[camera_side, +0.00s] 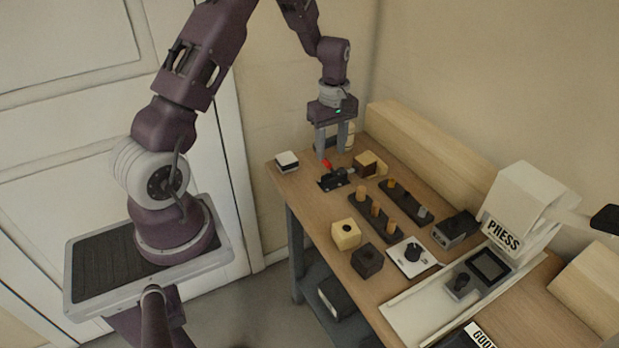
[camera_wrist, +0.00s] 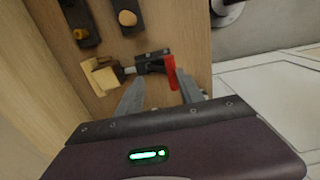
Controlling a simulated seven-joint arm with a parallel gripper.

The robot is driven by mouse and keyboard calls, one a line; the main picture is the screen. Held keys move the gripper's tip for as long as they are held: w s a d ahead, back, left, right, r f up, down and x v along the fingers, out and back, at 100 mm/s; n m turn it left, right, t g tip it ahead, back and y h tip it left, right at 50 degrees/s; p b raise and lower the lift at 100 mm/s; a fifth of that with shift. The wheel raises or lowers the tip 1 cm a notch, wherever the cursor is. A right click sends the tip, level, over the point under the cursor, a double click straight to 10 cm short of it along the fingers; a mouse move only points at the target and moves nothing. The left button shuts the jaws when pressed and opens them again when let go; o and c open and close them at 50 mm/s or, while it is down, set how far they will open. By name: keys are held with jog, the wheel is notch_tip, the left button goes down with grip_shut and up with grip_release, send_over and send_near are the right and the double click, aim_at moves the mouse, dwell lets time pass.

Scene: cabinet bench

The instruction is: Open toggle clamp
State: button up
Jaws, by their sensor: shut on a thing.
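The toggle clamp (camera_side: 331,181) is a black device with a red-tipped handle (camera_side: 327,165) near the far left end of the wooden bench. In the wrist view the clamp (camera_wrist: 150,62) lies just beyond my fingertips, and its red handle (camera_wrist: 171,72) is between them, nearer the right finger. My gripper (camera_side: 332,154) points down over the clamp, and in the wrist view (camera_wrist: 162,84) its fingers are on either side of the handle. It is shut on the red handle, though the exact contact is hard to make out. A light wooden block (camera_wrist: 103,75) sits at the clamp's plunger end.
A white-topped block (camera_side: 287,161) lies left of the clamp. Black peg racks (camera_side: 375,217) with several wooden pegs, a yellow block (camera_side: 346,233), a dark block (camera_side: 367,260) and a knob plate (camera_side: 411,257) stand nearer. A press (camera_side: 520,205) is at right. A wooden beam (camera_side: 430,145) runs along the wall.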

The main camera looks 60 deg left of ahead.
jog(key=shift+w+d, duration=0.1)
jog(key=shift+w, duration=0.05)
jog(key=o, duration=0.4)
jog(key=shift+w, duration=0.45)
jog(key=shift+c, duration=0.2)
jog(key=shift+o, duration=1.2)
jog(key=shift+w, duration=0.35)
jog(key=o, duration=0.8)
notch_tip(320, 180, up, 7)
